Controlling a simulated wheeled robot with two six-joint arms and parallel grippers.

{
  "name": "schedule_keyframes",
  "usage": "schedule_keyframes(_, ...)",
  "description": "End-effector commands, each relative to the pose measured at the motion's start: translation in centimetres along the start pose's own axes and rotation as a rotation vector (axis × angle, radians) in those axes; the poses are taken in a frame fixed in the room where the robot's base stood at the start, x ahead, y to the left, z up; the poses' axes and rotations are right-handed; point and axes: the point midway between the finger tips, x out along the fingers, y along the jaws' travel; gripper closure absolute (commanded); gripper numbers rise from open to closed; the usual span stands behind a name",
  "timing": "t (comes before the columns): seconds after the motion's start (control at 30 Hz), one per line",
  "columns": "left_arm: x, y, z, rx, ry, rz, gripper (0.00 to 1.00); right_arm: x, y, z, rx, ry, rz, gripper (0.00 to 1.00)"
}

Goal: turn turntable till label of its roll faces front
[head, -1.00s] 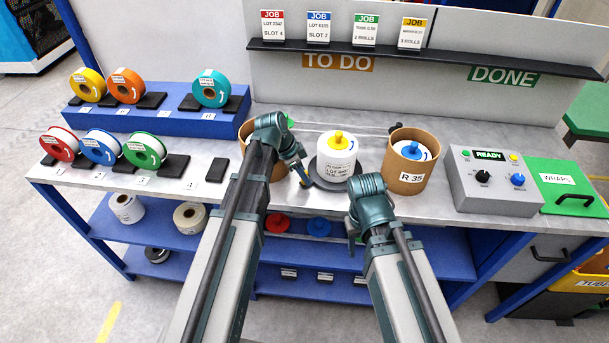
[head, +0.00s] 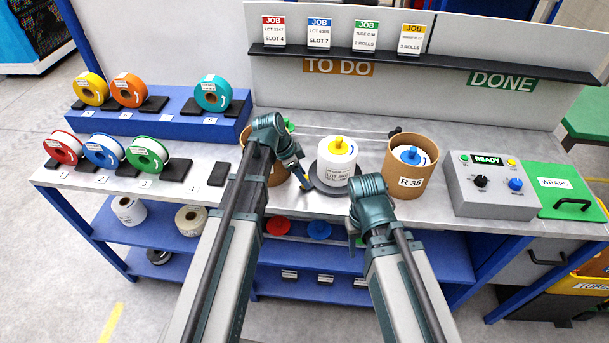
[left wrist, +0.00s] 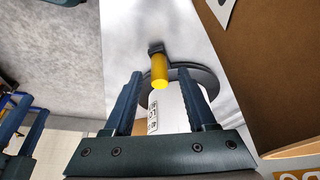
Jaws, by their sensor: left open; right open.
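The white roll (head: 336,165) with a yellow hub (head: 338,145) stands upright on the dark grey turntable (head: 325,188). Its printed label (head: 340,177) shows on the side toward me in the head view. My left gripper (head: 304,184) is open at the turntable's left edge.
A brown tube marked R 35 (head: 409,182) stands close right of the turntable; another brown tube (head: 277,172) stands left, behind my left arm. A control box (head: 484,190) and green wraps lid (head: 560,187) are at right. Coloured rolls stand at left.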

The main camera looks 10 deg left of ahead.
Motion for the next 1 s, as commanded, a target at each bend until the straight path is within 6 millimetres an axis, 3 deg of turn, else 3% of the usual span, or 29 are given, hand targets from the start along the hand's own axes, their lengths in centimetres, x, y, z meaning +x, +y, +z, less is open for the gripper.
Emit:
schedule_keyframes(0.03,-1.2,0.0,-0.2,-0.001,0.0,0.0,0.44,-1.2,0.1,0.1,0.0,0.0,0.0,0.5)
schedule_keyframes(0.6,-10.3,0.0,-0.3,-0.001,0.0,0.0,0.44,-9.6,0.9,0.6,-0.002,0.0,0.0,0.5)
schedule_keyframes(0.8,-11.8,0.0,-0.1,0.001,0.0,0.0,0.44,-10.9,1.0,0.6,-0.003,0.0,0.0,0.5)
schedule_keyframes(1.0,-11.8,0.0,0.0,0.001,0.001,0.0,0.44,-10.8,1.0,0.6,-0.003,0.0,0.0,0.5)
